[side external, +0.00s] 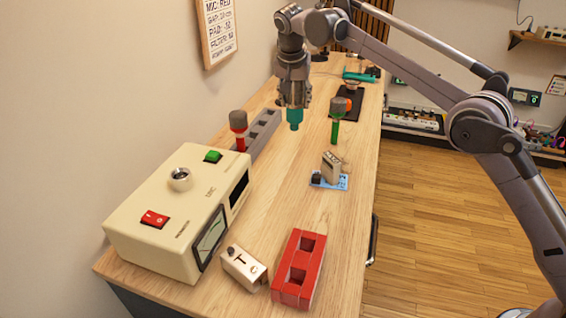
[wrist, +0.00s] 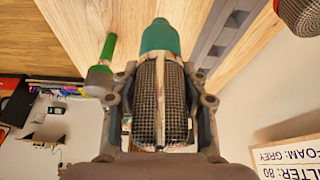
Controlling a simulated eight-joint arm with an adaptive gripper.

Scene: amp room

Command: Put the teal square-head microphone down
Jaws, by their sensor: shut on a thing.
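My gripper (side external: 293,96) is shut on the teal square-head microphone (side external: 295,119) and holds it above the wooden bench. In the side external view the teal end points down, with its head hidden between the fingers. In the wrist view the microphone (wrist: 161,38) shows its teal body and grey mesh head between the two fingers (wrist: 161,100). I cannot tell the exact height of its lower end over the bench.
A green microphone (side external: 336,122) stands to the right, and a red one (side external: 240,132) to the left by a grey slotted block (side external: 264,132). A cream box (side external: 178,210), small device (side external: 244,268), red block (side external: 298,268) and blue board (side external: 330,180) are nearer. Bare bench (side external: 285,195) lies between.

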